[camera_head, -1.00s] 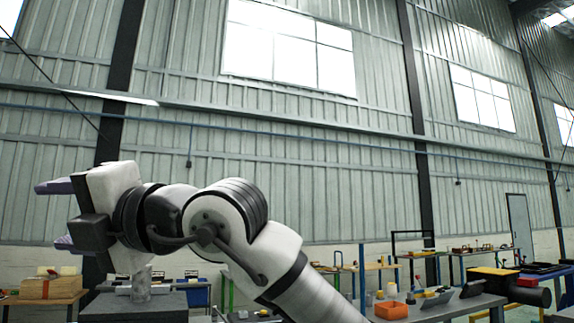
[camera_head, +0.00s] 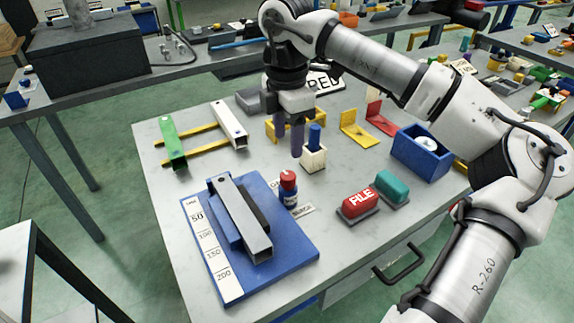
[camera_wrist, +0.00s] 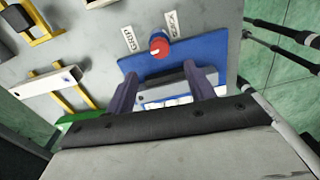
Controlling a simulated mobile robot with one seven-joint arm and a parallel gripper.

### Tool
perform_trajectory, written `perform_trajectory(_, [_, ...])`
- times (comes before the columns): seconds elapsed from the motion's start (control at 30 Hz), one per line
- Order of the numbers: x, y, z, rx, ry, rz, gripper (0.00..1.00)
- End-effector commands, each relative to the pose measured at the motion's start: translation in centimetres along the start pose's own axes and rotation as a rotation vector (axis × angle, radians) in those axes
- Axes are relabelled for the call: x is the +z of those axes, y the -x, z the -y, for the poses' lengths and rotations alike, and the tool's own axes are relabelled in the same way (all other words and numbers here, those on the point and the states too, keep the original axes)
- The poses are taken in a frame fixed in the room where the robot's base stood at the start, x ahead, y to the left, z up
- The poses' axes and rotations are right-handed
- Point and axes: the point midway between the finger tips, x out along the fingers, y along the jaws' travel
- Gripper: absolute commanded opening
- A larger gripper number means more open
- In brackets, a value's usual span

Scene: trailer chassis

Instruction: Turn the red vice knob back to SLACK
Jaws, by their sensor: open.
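The red vice knob (camera_head: 288,181) stands on a dark blue post at the far right corner of the blue vice plate (camera_head: 290,255). A grey metal bar (camera_head: 240,215) lies on this plate beside a printed scale. In the wrist view the red knob (camera_wrist: 159,44) lies beyond my fingertips, between two white labels, GRIP on the left and apparently SLACK on the right. I cannot tell which label its mark faces. My gripper (camera_head: 290,145) points down with purple fingers, behind the knob and apart from it. In the wrist view my gripper (camera_wrist: 163,80) is open and empty.
A white block with a blue peg (camera_head: 314,152) stands close right of my fingers. A red FILE block (camera_head: 358,203), a teal block (camera_head: 391,187) and a blue open box (camera_head: 422,152) stand to the right. A green-ended yellow frame (camera_head: 173,143) is at left.

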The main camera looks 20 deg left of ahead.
Motion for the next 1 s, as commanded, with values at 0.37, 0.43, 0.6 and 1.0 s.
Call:
perform_trajectory(0.37, [-0.1, -7.2, 0.0, 0.000, 0.002, -0.003, 0.54])
perform_trajectory(0.43, [-0.1, -8.0, 0.0, 0.000, 0.001, -0.003, 0.54])
perform_trajectory(0.6, [-0.1, -9.0, 0.0, 0.002, 0.002, -0.001, 0.54])
perform_trajectory(1.0, [-0.1, -9.1, -0.1, 0.003, 0.002, 0.000, 0.37])
